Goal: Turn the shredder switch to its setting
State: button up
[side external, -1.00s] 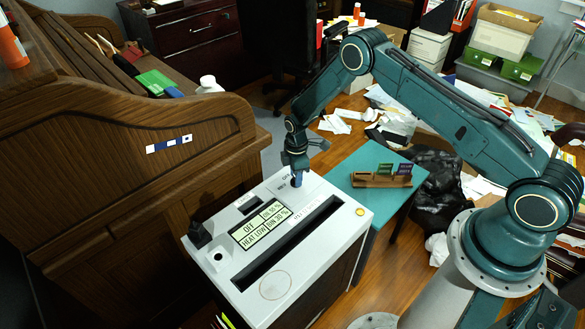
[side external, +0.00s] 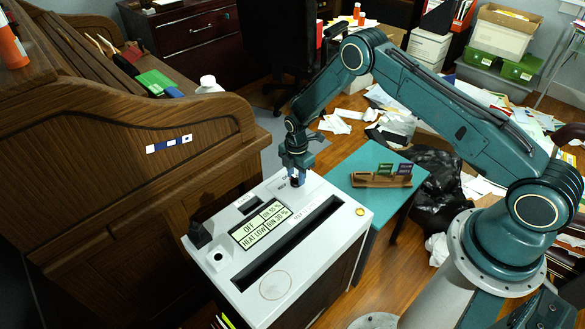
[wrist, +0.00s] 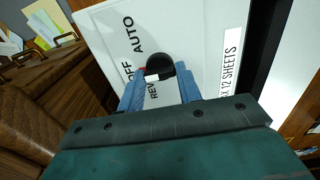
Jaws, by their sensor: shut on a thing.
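The shredder (side external: 255,295) is a white-topped machine with a long dark slot. Its black round switch knob (wrist: 158,65) shows in the wrist view beside the printed words AUTO, OFF and REV; OFF and REV are partly covered. A white mark shows on the knob's near side, by the REV end of the words; its exact setting is unclear. My gripper (wrist: 160,90) has its blue fingers shut on the knob, one on each side. In the side view my gripper (side external: 297,180) points down at the shredder's far edge and hides the knob.
The shredder's display (side external: 260,226) reads OFF, HEAT LOW, OIL 55 % and BIN 30 %. A wooden roll-top desk (side external: 110,120) stands close on the left. A teal table (side external: 362,210) with a wooden card holder (side external: 381,181) is to the right. Papers litter the floor behind.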

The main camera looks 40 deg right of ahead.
aim_at(296, 178)
jog(key=o, duration=1)
jog(key=shift+r, duration=0.1)
notch_tip(296, 178, up, 14)
jog(key=shift+f, duration=0.15)
dwell(0.5)
